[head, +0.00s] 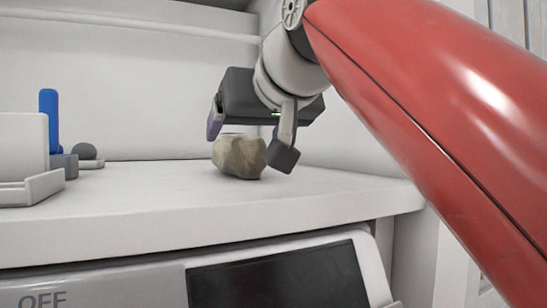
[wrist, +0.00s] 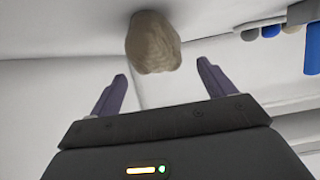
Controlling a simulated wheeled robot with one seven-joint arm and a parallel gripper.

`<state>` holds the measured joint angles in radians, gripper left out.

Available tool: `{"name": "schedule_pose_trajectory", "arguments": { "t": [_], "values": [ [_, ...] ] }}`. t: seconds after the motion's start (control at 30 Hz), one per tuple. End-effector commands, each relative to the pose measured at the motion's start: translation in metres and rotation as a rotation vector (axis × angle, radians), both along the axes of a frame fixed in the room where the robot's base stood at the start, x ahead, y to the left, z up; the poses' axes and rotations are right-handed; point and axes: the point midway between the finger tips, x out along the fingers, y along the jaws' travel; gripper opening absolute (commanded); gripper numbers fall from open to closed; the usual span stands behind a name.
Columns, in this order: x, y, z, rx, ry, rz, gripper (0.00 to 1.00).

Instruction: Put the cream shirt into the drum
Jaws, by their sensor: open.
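The drum is not in view; only the upper front of a machine marked OFF, with a dark panel (head: 280,278), shows below the shelf.
A white box-like holder (head: 25,160), an upright blue item (head: 49,118) and a dark round object (head: 85,151) stand at the left of the shelf (head: 130,210). White walls rise behind and right. The shelf between holder and shirt is clear.

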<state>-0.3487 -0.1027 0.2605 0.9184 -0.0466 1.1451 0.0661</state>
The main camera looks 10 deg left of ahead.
Motion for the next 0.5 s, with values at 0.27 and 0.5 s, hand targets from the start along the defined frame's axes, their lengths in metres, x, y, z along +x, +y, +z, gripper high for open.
{"name": "schedule_pose_trajectory", "arguments": {
  "t": [0.27,0.5],
  "values": [
    [0.028,0.018,-0.016,-0.001,0.002,0.001,0.82],
    [0.028,0.017,-0.015,-0.001,0.001,0.0,0.74]
  ]
}}
